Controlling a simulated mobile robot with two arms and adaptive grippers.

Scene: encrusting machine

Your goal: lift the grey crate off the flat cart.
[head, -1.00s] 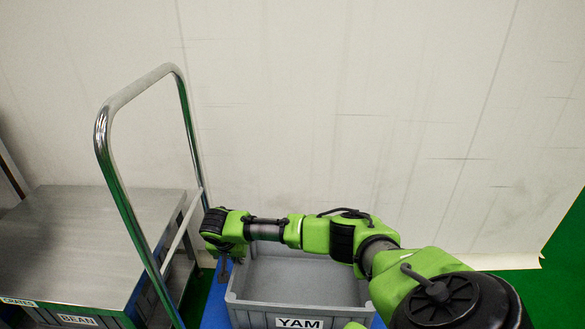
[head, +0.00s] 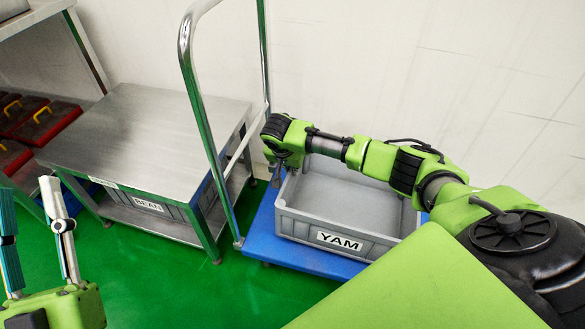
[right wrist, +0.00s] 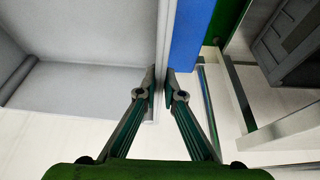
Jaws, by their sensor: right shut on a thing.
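The grey crate (head: 295,224), labelled YAM, is empty and sits on the blue flat cart (head: 300,258), which has a tall chrome handle (head: 190,75). My right gripper (head: 277,178) is at the crate's left wall, toward the back. In the right wrist view, my right gripper (right wrist: 160,82) is shut on the crate's wall (right wrist: 165,45), one finger on each side; the blue cart (right wrist: 190,40) shows beside it. My left gripper (head: 28,190) is at the lower left, fingers apart and empty, away from the crate.
A steel table (head: 150,130) stands left of the cart, with a crate marked BEAN (head: 150,207) under its top. Red boxes with yellow handles (head: 45,120) are at the far left. A white wall (head: 400,60) rises behind. Green floor (head: 230,290) is clear in front.

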